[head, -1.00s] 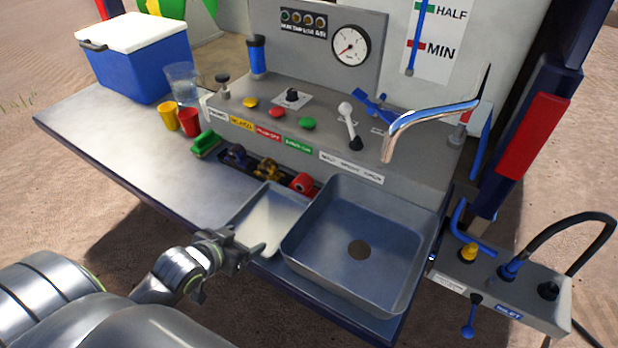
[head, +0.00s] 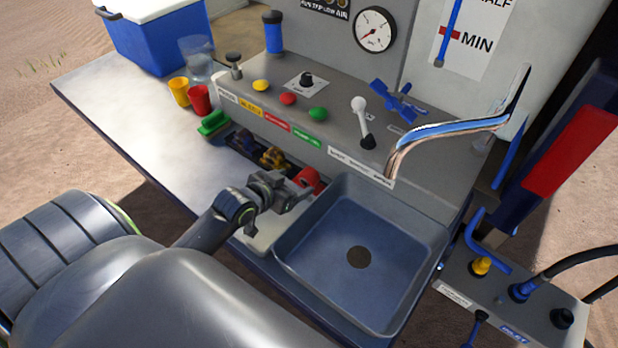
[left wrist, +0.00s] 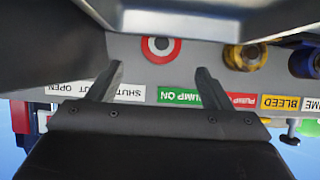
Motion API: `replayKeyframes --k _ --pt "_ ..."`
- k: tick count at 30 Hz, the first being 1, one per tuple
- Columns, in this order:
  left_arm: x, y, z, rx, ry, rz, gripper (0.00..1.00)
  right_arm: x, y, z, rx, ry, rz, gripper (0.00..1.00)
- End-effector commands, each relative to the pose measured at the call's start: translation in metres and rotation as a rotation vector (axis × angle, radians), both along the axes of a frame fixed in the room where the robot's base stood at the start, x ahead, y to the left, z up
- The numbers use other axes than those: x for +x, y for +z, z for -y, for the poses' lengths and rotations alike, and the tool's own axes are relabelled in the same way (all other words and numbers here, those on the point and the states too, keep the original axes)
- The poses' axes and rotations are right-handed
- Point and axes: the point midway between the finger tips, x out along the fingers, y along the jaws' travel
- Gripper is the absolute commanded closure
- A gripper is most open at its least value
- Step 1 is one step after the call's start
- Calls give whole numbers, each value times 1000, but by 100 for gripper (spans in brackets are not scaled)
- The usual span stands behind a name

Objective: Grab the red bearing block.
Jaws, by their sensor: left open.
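The red bearing block (head: 309,178) sits at the right end of the dark slotted rack, just left of the sink, partly hidden by my left gripper. In the left wrist view it shows as a red ring (left wrist: 174,54) with a pale centre, ahead of and between the spread fingers. My left gripper (head: 300,190) is open and empty, close to the block in the head view. Its two fingers (left wrist: 160,70) also show apart in the left wrist view. I cannot tell whether they touch the block. My right gripper is not in view.
The sink (head: 435,235) lies right of the gripper. A yellow-brown block (head: 273,157) and a dark blue one (head: 244,140) sit left of the red block. The labelled control panel (head: 330,100) rises behind.

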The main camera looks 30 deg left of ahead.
Motion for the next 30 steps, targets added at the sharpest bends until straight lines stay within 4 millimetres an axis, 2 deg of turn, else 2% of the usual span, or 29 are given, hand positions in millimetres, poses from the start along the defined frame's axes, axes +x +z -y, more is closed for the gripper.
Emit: replayKeyframes --k 4,10,17,24,30 --pt "21 -10 2 -1 0 0 27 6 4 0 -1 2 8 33" --pt "36 -20 3 0 0 -1 27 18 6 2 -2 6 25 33" --pt "46 -23 4 0 0 0 27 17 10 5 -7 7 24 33" --pt "70 -36 6 0 0 -1 27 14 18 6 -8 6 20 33" --pt "83 -44 6 2 0 -2 27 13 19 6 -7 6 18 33"
